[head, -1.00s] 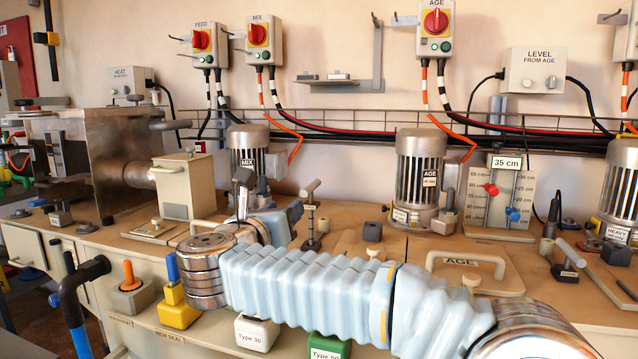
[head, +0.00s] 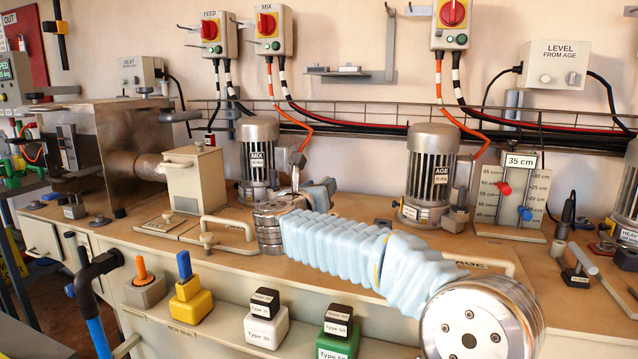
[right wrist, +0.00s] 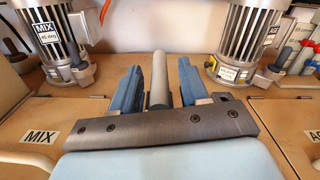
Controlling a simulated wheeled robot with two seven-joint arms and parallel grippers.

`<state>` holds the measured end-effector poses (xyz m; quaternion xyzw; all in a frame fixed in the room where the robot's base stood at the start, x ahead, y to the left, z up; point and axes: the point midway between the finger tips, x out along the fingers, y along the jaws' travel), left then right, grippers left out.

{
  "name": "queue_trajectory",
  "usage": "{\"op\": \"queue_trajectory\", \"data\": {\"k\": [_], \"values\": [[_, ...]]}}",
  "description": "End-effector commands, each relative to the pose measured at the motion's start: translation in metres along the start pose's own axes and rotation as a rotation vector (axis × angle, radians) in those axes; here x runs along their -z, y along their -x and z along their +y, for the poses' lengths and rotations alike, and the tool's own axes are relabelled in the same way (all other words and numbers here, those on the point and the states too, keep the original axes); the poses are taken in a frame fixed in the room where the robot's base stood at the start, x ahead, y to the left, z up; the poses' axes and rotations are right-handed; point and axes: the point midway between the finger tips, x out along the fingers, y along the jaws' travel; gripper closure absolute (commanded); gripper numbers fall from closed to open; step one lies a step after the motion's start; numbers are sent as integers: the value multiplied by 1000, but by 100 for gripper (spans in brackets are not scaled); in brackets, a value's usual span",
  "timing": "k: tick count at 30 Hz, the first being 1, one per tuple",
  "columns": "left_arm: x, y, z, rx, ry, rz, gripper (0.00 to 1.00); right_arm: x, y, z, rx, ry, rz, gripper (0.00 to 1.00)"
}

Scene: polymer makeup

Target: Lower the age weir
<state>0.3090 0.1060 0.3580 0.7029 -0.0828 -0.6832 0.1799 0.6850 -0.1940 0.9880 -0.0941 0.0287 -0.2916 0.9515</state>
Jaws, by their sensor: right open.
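My right gripper (head: 325,188) is over the bench between the MIX motor and the AGE motor, its fingers partly hidden by my wrist in the head view. In the right wrist view a grey round-ended lever (right wrist: 158,75) stands between its two open blue fingers (right wrist: 157,88), with gaps at both sides. The lever's base is hidden by the gripper. The level board (head: 487,208), with a "35 cm" sign, stands right of the AGE motor (head: 428,175). Its red pointer (head: 504,189) is on the left scale, its blue pointer (head: 526,213) on the right scale. My left gripper is out of view.
The MIX motor (head: 257,155) stands left of my gripper. The "LEVEL FROM AGE" box (head: 560,65) hangs on the wall. Another lever (head: 580,258) stands at the right. Type 35 (head: 266,327) and Type 50 (head: 337,343) blocks sit on the front shelf.

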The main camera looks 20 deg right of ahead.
Motion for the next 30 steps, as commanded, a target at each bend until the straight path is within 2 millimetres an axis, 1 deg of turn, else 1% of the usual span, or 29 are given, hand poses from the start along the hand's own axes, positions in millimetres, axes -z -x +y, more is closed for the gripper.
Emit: {"op": "queue_trajectory", "data": {"k": [8, 9, 11, 15, 17, 18, 26, 30], "values": [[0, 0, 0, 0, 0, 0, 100, 0, -3, 0, 0, 0, 0, 56], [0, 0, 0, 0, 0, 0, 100, 0, -2, 0, 0, 0, 0, 57], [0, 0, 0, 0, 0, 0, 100, 0, -2, 0, 0, 0, 0, 66], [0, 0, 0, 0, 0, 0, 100, 0, -2, 0, 0, 0, 0, 88], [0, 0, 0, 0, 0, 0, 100, 0, -2, 0, 0, 0, 0, 97], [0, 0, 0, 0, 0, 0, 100, 0, -2, 0, 0, 0, 0, 100], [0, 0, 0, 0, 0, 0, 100, 0, -2, 0, 0, 0, 0, 100], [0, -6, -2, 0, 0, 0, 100, 7, -2, 2, 0, 0, 0, 100]]}}
